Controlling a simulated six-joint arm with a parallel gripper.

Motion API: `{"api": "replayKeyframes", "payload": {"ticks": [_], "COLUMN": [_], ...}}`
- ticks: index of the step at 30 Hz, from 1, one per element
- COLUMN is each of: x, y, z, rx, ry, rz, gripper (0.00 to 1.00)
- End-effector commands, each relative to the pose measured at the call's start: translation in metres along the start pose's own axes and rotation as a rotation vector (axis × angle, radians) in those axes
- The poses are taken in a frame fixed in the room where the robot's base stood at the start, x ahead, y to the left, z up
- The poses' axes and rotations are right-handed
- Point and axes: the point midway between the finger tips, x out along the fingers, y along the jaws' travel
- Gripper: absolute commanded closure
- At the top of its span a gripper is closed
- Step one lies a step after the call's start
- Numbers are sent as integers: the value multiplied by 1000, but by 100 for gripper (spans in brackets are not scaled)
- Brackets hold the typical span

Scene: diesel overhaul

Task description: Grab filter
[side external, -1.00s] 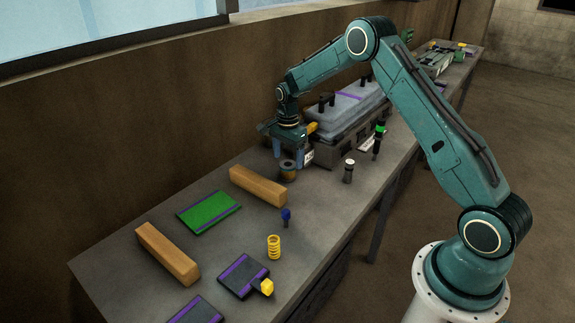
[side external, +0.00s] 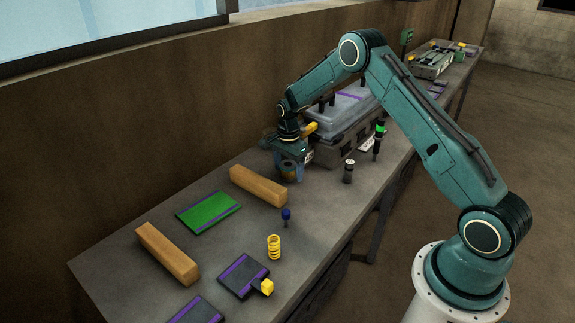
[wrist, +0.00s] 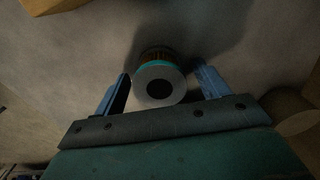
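The filter (wrist: 158,86) is a short upright cylinder with a grey top, a dark centre hole, a teal band and brown sides. In the wrist view it stands between the two blue fingers of my gripper (wrist: 164,75), with a visible gap on each side. My gripper is open. In the side view my gripper (side external: 288,174) is low over the bench and around the filter (side external: 289,176), which is mostly hidden by the fingers.
A wooden block (side external: 258,187) lies just in front of my gripper, and the grey engine block (side external: 345,125) stands close behind. A small black-and-white cylinder (side external: 348,172), a blue-topped part (side external: 286,215), a yellow spring (side external: 274,246) and a green panel (side external: 208,212) are on the bench (side external: 320,225).

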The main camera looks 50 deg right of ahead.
Motion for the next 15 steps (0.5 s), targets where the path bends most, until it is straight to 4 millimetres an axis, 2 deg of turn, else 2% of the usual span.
{"api": "replayKeyframes", "payload": {"ticks": [1,6,8,15], "x": [0,0,0,-1], "y": [0,0,0,0], "z": [0,0,0,0], "rx": [0,0,0,0], "ry": [0,0,0,0], "rz": [0,0,0,-1], "gripper": [34,68,77,77]}}
